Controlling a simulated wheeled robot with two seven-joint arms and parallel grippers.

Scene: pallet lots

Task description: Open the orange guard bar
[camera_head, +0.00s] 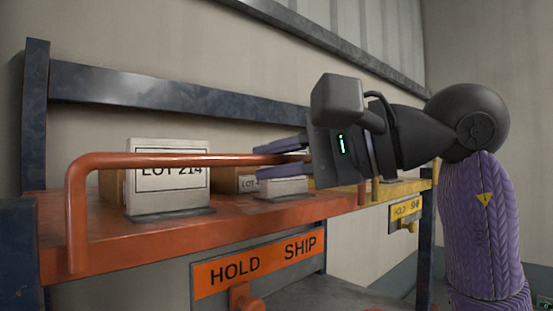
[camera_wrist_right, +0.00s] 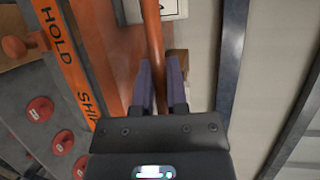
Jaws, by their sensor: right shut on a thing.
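The orange guard bar (camera_head: 180,161) runs along the front of the orange shelf (camera_head: 150,235) in the head view, its left end bent down to the shelf edge. My right gripper (camera_head: 283,156) comes in from the right and is shut on the bar near its right part. In the right wrist view the bar (camera_wrist_right: 154,45) passes between the two purple fingers (camera_wrist_right: 160,85) of this gripper. My left gripper is not in view.
Behind the bar stand a box labelled LOT 214 (camera_head: 168,172) and a smaller labelled box (camera_head: 247,181). An orange HOLD SHIP sign (camera_head: 260,265) with a knob (camera_head: 245,296) sits below. A yellow shelf (camera_head: 400,188) is at the right. Red discs (camera_wrist_right: 40,108) show in the wrist view.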

